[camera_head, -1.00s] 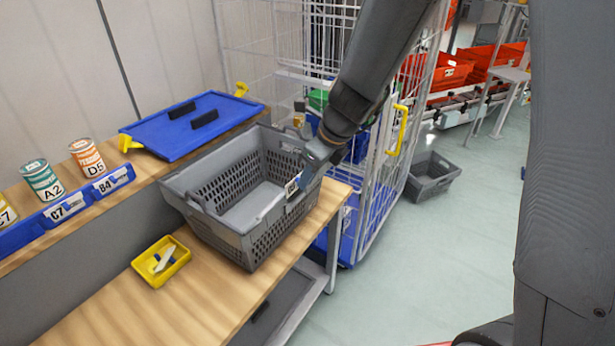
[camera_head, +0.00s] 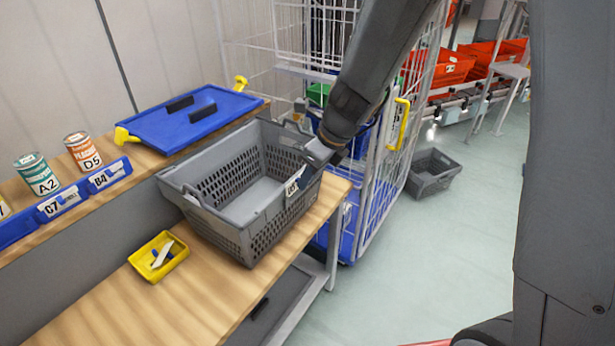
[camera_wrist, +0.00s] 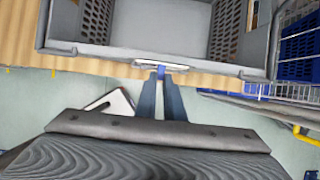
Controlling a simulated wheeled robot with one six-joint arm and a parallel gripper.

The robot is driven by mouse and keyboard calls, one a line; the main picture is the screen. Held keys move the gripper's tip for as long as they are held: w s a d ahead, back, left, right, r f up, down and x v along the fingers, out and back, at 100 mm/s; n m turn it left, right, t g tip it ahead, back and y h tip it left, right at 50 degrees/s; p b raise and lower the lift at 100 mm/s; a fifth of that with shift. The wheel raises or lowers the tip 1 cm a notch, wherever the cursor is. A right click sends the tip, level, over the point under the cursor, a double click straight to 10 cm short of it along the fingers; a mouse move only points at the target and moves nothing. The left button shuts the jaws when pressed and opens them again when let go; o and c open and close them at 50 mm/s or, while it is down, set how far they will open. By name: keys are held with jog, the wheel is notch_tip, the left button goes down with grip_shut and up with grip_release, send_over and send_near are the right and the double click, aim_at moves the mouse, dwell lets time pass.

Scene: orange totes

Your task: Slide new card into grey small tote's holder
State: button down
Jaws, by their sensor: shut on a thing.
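The grey small tote (camera_head: 222,238) stands open and empty on the wooden bench. A white card with dark lettering (camera_head: 295,179) shows upright at the tote's right wall, tilted in the head view. My gripper (camera_head: 316,158) is just beyond that wall, its fingertips mostly hidden in the head view. In the wrist view, my gripper's two blue-grey fingers (camera_wrist: 162,78) are shut on the card (camera_wrist: 160,66) at the tote's rim (camera_wrist: 205,68). The card is seen nearly edge-on there. I cannot tell how far the card sits in the holder.
A yellow tray (camera_head: 180,262) with small items lies left of the tote. A blue lid (camera_head: 165,125) and labelled cans (camera_head: 38,178) are on the back ledge. A white wire cage (camera_head: 385,190) stands close on the right. Another grey tote (camera_head: 432,173) is on the floor.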

jog(key=shift+f+b, duration=0.5)
jog(key=shift+f, duration=0.2)
jog(key=c, duration=1.8)
grip_release()
jog(key=p+v, duration=0.1)
jog(key=v, duration=0.6)
jog(key=s+d+f+n+h, duration=0.1)
jog(key=s+d+n, duration=0.5)
jog(key=n, duration=0.6)
jog(key=s+d+f+n+g+h, duration=0.1)
jog(key=s+d+n, duration=0.5)
jog(key=n, duration=0.7)
jog(key=shift+s+d+f+n+g+h+b, duration=0.3)
jog(key=shift+s+d+f+h, duration=0.1)
jog(key=shift+s+f+h, duration=0.45)
